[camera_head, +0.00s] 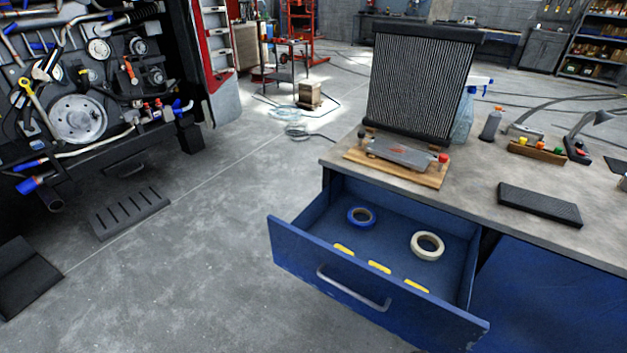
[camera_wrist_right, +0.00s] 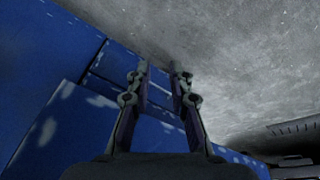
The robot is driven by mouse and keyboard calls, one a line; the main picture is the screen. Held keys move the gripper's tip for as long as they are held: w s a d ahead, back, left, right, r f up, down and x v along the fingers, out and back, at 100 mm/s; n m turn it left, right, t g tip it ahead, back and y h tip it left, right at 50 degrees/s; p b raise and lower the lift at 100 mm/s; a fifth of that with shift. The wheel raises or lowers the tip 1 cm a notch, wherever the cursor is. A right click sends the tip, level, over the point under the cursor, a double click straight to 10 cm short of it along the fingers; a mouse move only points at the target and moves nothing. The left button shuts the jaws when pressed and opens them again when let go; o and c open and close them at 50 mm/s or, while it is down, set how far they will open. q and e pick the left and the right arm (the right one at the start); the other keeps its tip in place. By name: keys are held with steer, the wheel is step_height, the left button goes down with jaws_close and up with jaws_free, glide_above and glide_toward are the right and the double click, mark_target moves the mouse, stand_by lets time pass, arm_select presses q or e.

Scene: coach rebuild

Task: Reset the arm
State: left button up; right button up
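My right gripper (camera_wrist_right: 160,75) shows in the right wrist view. Its two fingers are apart with nothing between them. Behind it are a blue surface (camera_wrist_right: 60,130) at the left and below, and the grey floor (camera_wrist_right: 235,55) at the upper right. The gripper does not visibly hold anything. Neither arm shows in the head view, so my left gripper is out of sight.
A blue drawer (camera_head: 295,249) stands open below the workbench (camera_head: 470,190), holding a blue tape roll (camera_head: 349,217) and a cream tape roll (camera_head: 414,245). A radiator (camera_head: 420,85) stands on the bench. An engine bay (camera_head: 80,115) is at the left.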

steer(key=s+d+f+g+p, duration=0.1)
steer(key=s+f, duration=0.2)
steer(key=f, duration=0.4)
steer(key=s+d+f+p, duration=0.1)
steer(key=s+f, duration=0.3)
steer(key=f, duration=0.4)
steer(key=s+f+p, duration=0.1)
steer(key=s+f, duration=0.8)
steer(key=s, duration=0.6)
steer(key=shift+f+g, duration=0.15)
steer(key=shift+g, duration=0.25)
steer(key=shift+d, duration=0.1)
